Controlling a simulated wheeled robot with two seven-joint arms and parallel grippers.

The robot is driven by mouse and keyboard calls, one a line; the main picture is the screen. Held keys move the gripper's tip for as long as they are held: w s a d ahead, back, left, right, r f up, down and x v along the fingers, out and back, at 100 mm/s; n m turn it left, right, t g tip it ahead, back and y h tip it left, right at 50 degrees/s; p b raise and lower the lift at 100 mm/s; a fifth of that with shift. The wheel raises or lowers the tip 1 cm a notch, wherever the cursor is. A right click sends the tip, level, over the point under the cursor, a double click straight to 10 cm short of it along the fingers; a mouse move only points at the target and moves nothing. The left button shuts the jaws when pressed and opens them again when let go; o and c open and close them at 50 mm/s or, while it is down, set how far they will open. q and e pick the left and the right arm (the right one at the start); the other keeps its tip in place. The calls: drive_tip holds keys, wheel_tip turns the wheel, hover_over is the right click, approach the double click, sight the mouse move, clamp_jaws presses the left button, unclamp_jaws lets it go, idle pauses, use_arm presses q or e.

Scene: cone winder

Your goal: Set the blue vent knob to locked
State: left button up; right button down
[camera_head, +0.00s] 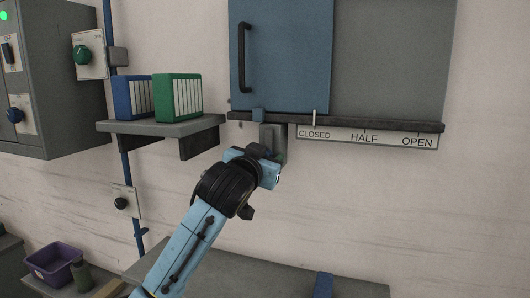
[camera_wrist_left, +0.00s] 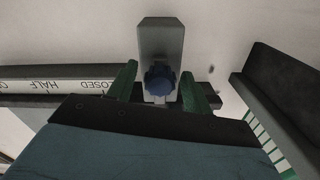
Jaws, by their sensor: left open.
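A dark blue knob (camera_wrist_left: 159,78) sits on a grey upright plate (camera_wrist_left: 160,38) on the wall, below the sliding blue door. My left gripper (camera_wrist_left: 156,84) is open, with one green finger on each side of the knob and small gaps showing. In the head view, the left gripper (camera_head: 264,164) is in front of the lower part of the grey plate (camera_head: 274,136) and hides the knob. The knob's setting and any "locked" mark cannot be read. My right gripper is not in view.
The blue door (camera_head: 290,60) runs above a rail with a CLOSED, HALF, OPEN label strip (camera_head: 366,138) right of the plate. A shelf (camera_head: 160,126) with blue and green binders is at left.

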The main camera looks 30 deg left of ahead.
sight(268, 136)
use_arm(q)
drive_tip(key=shift+w, duration=0.2)
clamp_jaws()
drive_tip(key=shift+a+r, duration=0.1)
drive_tip(key=shift+r, duration=2)
drive_tip(key=shift+s, duration=0.1)
drive_tip(key=shift+c, duration=1.4)
unclamp_jaws()
drive_tip(key=shift+o, duration=1.4)
drive_tip(key=shift+f, duration=0.1)
